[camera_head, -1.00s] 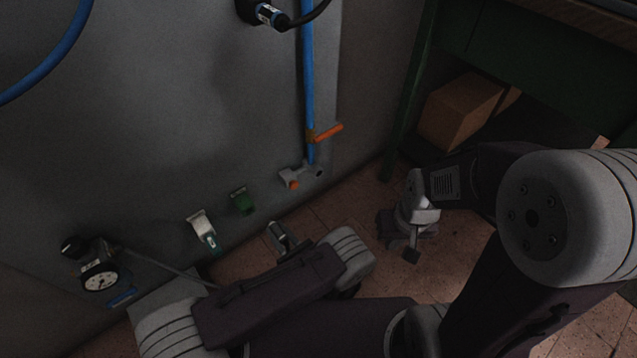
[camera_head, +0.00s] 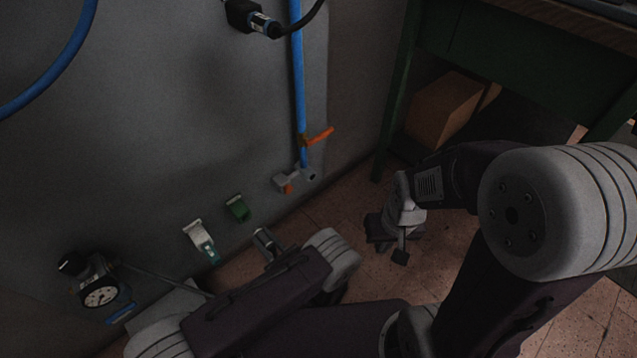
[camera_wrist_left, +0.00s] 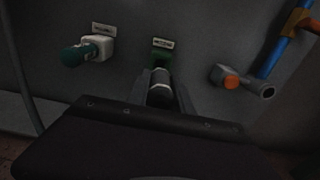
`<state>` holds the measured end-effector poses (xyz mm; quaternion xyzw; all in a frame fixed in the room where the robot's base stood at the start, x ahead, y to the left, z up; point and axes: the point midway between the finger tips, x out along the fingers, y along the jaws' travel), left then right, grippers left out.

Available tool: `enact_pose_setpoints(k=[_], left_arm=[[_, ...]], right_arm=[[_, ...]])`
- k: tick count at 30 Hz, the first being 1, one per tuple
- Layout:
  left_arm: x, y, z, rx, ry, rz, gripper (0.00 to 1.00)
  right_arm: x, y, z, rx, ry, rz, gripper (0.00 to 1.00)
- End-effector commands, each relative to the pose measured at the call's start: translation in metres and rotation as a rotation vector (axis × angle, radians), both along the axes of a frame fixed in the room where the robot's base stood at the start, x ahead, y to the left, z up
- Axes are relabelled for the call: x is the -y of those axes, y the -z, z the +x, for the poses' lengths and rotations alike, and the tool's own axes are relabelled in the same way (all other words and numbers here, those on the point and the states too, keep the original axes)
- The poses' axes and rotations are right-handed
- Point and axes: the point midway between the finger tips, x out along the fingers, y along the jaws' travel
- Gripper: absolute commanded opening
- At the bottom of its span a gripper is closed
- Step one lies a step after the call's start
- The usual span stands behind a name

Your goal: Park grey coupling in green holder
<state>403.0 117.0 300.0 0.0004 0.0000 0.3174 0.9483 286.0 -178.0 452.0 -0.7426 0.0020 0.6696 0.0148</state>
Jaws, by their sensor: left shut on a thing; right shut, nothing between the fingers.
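The grey coupling (camera_wrist_left: 160,93) is a short metallic cylinder between the fingers of my left gripper (camera_wrist_left: 161,98). My left gripper is shut on it; it also shows in the head view (camera_head: 267,244), below and right of the green holder. The green holder (camera_head: 237,208) is fixed low on the grey wall panel. In the left wrist view the green holder (camera_wrist_left: 161,60) appears just beyond the coupling, under a small label. Whether they touch I cannot tell. My right gripper (camera_head: 400,255) is shut and empty above the floor, away from the wall.
A white holder (camera_head: 193,229) with a teal-ended coupling (camera_wrist_left: 76,55) is left of the green one. A grey fitting with an orange part (camera_head: 286,183) on a blue pipe (camera_head: 299,90) is right. A gauge (camera_head: 100,297) is lower left. A cardboard box (camera_head: 444,108) lies under the green bench.

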Motion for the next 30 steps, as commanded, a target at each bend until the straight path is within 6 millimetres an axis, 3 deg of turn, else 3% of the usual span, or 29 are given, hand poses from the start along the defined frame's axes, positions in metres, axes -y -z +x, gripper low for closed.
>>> enact_pose_setpoints(k=[18, 30], left_arm=[[-0.018, 0.0, 0.024, 0.001, -0.001, 0.0, 0.0], [-0.021, 0.0, 0.028, 0.001, 0.001, 0.0, 0.0]], right_arm=[[0.0, -0.001, 0.0, 0.0, 0.0, 0.0, 0.0], [0.0, -0.001, 0.0, 0.0, 0.0, 0.0, 0.0]])
